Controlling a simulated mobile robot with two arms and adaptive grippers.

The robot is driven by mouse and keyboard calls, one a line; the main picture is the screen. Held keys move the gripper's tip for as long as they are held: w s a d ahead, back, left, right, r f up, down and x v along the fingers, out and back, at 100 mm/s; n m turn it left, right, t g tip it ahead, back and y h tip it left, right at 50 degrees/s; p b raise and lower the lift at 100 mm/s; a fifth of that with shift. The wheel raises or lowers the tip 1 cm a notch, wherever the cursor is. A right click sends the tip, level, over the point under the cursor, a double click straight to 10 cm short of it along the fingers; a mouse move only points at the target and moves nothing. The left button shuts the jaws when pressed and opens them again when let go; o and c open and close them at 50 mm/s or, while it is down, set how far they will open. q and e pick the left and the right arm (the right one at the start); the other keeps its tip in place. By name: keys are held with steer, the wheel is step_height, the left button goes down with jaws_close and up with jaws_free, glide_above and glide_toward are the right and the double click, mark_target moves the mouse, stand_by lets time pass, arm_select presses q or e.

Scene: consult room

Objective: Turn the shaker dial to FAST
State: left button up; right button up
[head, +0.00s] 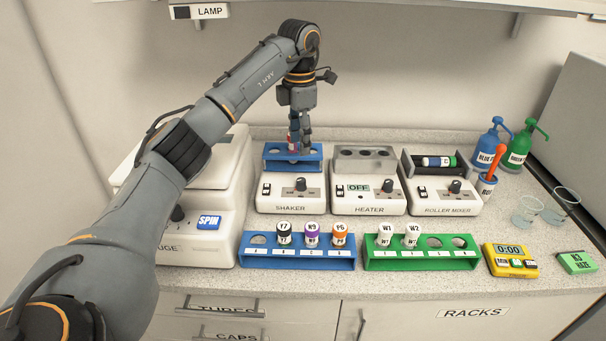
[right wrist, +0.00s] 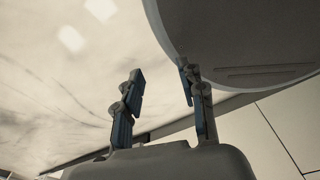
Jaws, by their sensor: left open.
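The shaker (head: 268,206) is a white box on the counter, with a blue rack (head: 313,161) on top. Its black dial (head: 301,184) is on the front panel; I cannot read the dial's setting. My left gripper (head: 299,148) is open, pointing down over the blue rack, above and behind the dial and apart from it. Something small and red shows between or beside its fingers, partly hidden. My right gripper (right wrist: 160,82) shows only in the right wrist view, with its fingers apart and nothing between them.
The heater (head: 372,205) with an OFF display and the roller mixer (head: 430,207) stand to the right. A blue rack (head: 300,262) and a green rack (head: 420,264) hold vials in front. The centrifuge (head: 212,248) stands left, behind my left arm.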

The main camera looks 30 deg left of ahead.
mark_target(301, 180)
arm_select(q)
step_height(301, 180, down, 6)
steer(key=shift+w+f+p, duration=0.1)
steer(key=shift+w+p, duration=0.05)
steer(key=shift+p, duration=0.35)
step_height(301, 180, down, 4)
steer(key=shift+r+p, duration=0.1)
steer(key=shift+p, duration=0.25)
steer(key=shift+f, duration=0.6)
steer(key=shift+c, duration=1.1)
steer(key=c, duration=0.4)
jaws_close()
arm_select(e)
steer(key=shift+s+r, duration=0.3)
steer(key=shift+r, duration=0.55)
